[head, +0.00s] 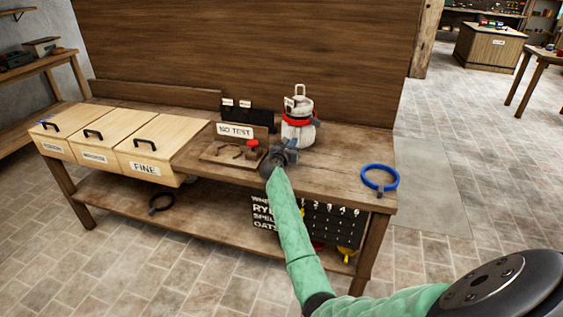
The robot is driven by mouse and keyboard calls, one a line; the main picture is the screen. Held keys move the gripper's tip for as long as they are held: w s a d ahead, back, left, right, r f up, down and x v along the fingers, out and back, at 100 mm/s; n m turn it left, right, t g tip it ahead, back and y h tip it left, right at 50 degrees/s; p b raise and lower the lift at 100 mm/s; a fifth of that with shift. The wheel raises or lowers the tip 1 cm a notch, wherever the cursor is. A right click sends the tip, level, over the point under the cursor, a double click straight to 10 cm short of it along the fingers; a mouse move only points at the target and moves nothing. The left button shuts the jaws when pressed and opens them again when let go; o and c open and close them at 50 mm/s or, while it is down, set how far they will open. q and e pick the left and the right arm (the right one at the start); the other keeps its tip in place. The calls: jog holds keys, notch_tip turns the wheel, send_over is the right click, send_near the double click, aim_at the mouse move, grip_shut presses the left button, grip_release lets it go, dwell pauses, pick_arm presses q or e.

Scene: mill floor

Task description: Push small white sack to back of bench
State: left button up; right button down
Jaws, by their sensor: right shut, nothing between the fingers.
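The small white sack (296,132) stands upright on the wooden bench (335,172), towards its right half. It has a red band around its middle and a pale loop at its top. My right gripper (289,147) is shut and empty, low in front of the sack's near side. I cannot tell whether its fingertips touch the sack. The gripper hides part of the sack's base. My left gripper is not in view.
A "NO TEST" sign (235,131) and a wooden board with a red knob (253,143) stand left of my gripper. Labelled drawers (150,150) fill the bench's left. A blue ring (380,178) lies at the right end. A tall wooden panel (250,50) rises behind.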

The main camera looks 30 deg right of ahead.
aim_at(298, 119)
jog(key=b+x, duration=0.1)
jog(key=x, duration=0.1)
jog(key=shift+w+d+f, duration=0.15)
jog(key=shift+w+d, duration=0.05)
jog(key=shift+d, duration=0.15)
jog(key=b+x, duration=0.2)
jog(key=x, duration=0.3)
jog(key=shift+a, duration=0.1)
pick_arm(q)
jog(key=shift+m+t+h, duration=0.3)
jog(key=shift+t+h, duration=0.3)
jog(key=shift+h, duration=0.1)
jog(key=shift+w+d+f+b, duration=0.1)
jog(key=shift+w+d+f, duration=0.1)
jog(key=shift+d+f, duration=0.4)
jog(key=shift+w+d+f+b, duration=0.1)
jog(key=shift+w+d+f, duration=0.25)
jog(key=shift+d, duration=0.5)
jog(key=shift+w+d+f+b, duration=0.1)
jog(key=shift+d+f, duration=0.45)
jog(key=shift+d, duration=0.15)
pick_arm(e)
jog(key=shift+w+d, duration=0.25)
jog(key=shift+d, duration=0.2)
jog(key=shift+a, duration=0.1)
